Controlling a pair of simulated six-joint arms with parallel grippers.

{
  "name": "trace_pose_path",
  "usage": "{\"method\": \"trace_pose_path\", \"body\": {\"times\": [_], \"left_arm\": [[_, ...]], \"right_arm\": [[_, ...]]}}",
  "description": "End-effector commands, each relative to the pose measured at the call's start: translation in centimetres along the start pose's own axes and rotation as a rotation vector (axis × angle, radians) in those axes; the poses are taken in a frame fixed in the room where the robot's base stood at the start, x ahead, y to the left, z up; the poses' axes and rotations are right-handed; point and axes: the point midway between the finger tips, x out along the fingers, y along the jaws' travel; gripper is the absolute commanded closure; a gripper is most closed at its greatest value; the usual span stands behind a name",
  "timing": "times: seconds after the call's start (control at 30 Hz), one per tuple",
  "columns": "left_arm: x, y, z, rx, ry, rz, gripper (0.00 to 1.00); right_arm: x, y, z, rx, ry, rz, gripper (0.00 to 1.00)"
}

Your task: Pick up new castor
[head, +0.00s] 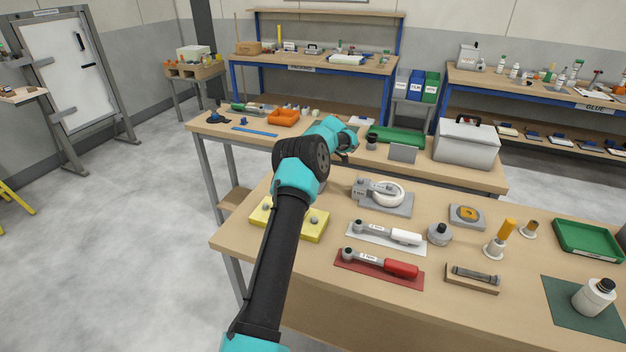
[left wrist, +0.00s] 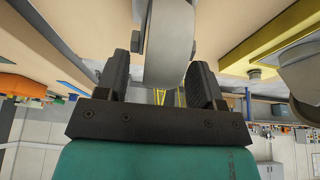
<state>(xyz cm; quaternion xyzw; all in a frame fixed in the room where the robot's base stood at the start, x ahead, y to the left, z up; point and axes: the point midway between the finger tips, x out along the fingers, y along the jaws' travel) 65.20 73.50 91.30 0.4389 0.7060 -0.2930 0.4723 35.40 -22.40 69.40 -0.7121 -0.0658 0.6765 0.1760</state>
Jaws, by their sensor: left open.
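A castor with a pale wheel (head: 389,194) and a grey fork lies on a grey plate (head: 398,210) on the near bench. My left gripper (head: 347,152) is behind and left of it in the head view, partly hidden by its own wrist. In the left wrist view, a pale wheel (left wrist: 168,42) shows edge-on between the two dark fingers of the open left gripper (left wrist: 162,68). A gap shows on its left side. I cannot tell whether the fingers surround it or are short of it. My right gripper is not in view.
A yellow block (head: 313,226) sits partly behind my arm; it shows in the left wrist view (left wrist: 275,35). Two wrenches, white-handled (head: 400,237) and red-handled (head: 400,270), lie in front of the castor. A grey toolbox (head: 466,148) stands on the bench behind.

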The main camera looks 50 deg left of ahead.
Motion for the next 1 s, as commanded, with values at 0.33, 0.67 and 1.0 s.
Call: {"method": "trace_pose_path", "body": {"times": [0.33, 0.67, 1.0], "left_arm": [[1.0, -0.01, 0.01, 0.0, 0.001, 0.0, 0.38], [0.98, -0.01, 0.01, 0.001, 0.001, 0.0, 0.45], [0.98, -0.01, 0.01, 0.001, 0.001, 0.0, 0.78]], "right_arm": [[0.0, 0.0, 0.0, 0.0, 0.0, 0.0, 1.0], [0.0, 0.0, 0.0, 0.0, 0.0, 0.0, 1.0], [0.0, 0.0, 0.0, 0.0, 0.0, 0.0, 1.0]]}}
